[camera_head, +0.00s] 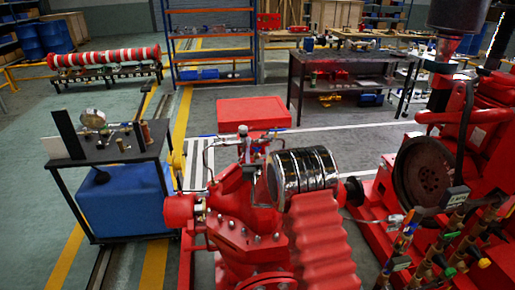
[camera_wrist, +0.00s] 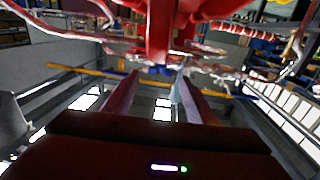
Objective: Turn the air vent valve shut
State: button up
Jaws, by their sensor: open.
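In the head view, a red pump (camera_head: 245,235) stands at the front centre. Thin bent pipes and small fittings (camera_head: 243,131) rise from its top; the air vent valve appears to be among them, but its handle is too small to make out. In the wrist view, my gripper (camera_wrist: 158,77) is open, with two dark red fingers apart and nothing between them. A red upright part (camera_wrist: 160,30) is ahead of the fingertips, with blurred pipes on both sides. I cannot tell the gap to it.
A shiny banded cylinder (camera_head: 303,170) and a ribbed red cover (camera_head: 322,245) lie right of the pipes. The red engine with its flywheel (camera_head: 430,172) stands further right. A small dark table (camera_head: 110,152) is at left. Open floor lies behind the pump.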

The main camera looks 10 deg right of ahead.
aim_at(257, 147)
jog(key=shift+w+d, duration=0.2)
jog(key=shift+w, duration=2.2)
jog(key=shift+c, duration=0.7)
jog(key=c, duration=0.9)
jog(key=shift+d, duration=0.15)
jog(key=shift+c, duration=0.2)
